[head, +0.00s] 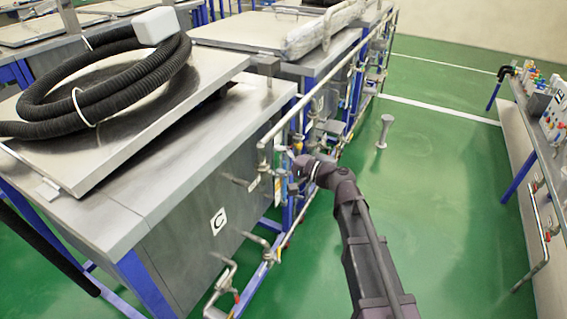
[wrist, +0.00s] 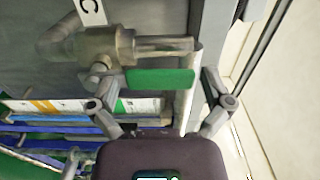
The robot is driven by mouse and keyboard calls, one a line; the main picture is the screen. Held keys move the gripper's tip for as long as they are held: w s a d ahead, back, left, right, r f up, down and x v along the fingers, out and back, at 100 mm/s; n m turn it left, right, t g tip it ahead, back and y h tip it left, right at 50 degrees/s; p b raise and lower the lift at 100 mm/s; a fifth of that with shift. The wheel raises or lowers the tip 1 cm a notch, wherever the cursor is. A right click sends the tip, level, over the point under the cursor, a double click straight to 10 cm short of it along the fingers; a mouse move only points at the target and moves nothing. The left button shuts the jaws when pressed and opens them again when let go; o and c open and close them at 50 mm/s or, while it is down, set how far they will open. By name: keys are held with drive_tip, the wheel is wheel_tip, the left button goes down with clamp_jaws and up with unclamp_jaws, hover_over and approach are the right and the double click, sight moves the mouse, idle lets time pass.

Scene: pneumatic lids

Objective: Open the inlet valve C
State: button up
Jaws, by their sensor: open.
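The tank marked C (head: 218,221) stands at the left in the head view. Part of its label (wrist: 92,10) shows at the top of the wrist view. A brass valve body (wrist: 100,47) on a pipe is near that label, with a green lever handle (wrist: 160,79) beside it. My gripper (wrist: 160,82) is open, with one finger at each end of the green handle. I cannot tell whether either finger touches it. In the head view my gripper (head: 301,166) is at the piping on the tank's right side, and the green handle is not clear there.
A coiled black hose (head: 95,85) lies on the tank's metal lid. Rails and pipes (head: 300,110) run along the tank's side. A small grey stand (head: 384,132) is on the green floor. A bench (head: 535,120) stands at the right, with free floor between.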

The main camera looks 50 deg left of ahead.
drive_tip(key=shift+d, duration=0.1)
drive_tip(key=shift+d, duration=0.2)
drive_tip(key=v, duration=1.1)
drive_tip(key=shift+w+d, duration=0.15)
drive_tip(key=shift+d, duration=0.1)
idle(0.4)
